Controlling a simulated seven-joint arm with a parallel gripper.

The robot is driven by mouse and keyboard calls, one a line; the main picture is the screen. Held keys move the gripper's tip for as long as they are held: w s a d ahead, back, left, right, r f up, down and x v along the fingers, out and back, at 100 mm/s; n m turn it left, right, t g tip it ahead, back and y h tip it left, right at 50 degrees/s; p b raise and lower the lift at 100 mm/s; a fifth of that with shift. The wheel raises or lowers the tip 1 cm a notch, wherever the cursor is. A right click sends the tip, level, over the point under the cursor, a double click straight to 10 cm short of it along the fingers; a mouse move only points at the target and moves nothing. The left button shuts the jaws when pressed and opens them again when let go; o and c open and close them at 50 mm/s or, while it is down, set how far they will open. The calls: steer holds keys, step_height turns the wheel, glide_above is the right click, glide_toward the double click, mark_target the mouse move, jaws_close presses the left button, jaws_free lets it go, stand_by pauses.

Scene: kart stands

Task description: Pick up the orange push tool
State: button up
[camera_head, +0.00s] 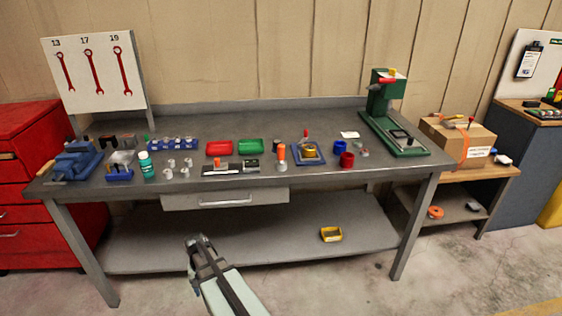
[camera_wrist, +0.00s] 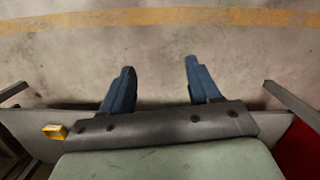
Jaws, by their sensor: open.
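An orange-handled tool (camera_head: 282,153), which looks like the push tool, stands upright near the front edge of the grey workbench (camera_head: 310,183), right of the middle. Its lower end is too small to make out clearly. My gripper (camera_head: 198,258) is in front of the bench and below its top, left of the tool and well apart from it. In the wrist view my gripper (camera_wrist: 159,76) has its two blue fingers spread, with only bare floor between them. The tool does not show in the wrist view.
A red tray (camera_head: 219,148), a green tray (camera_head: 251,146) and a blue fixture (camera_head: 308,153) stand near the tool. A green press (camera_head: 387,105) is at the right, a blue vise (camera_head: 75,160) at the left. A yellow bin (camera_head: 331,234) lies on the lower shelf.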

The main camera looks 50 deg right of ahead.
steer(key=w+d+r+m+t, duration=0.2)
steer(key=w+d+r, duration=0.5)
steer(key=d+r, duration=0.45)
step_height(320, 180, up, 38)
steer(key=m+h, duration=0.2)
steer(key=m, duration=0.7)
glide_above(281, 145)
steer(key=a, duration=0.1)
steer(key=f, duration=0.8)
steer(key=shift+w+d+f, duration=0.15)
steer(key=shift+d+f, duration=0.05)
steer(key=shift+d, duration=0.1)
steer(key=shift+s+d+f, duration=0.1)
steer(key=shift+s+f, duration=0.05)
steer(key=shift+f, duration=1.2)
steer(key=shift+s+d+f, duration=0.1)
steer(key=shift+f, duration=1.2)
steer(key=shift+c, duration=0.2)
steer(key=c, duration=1.1)
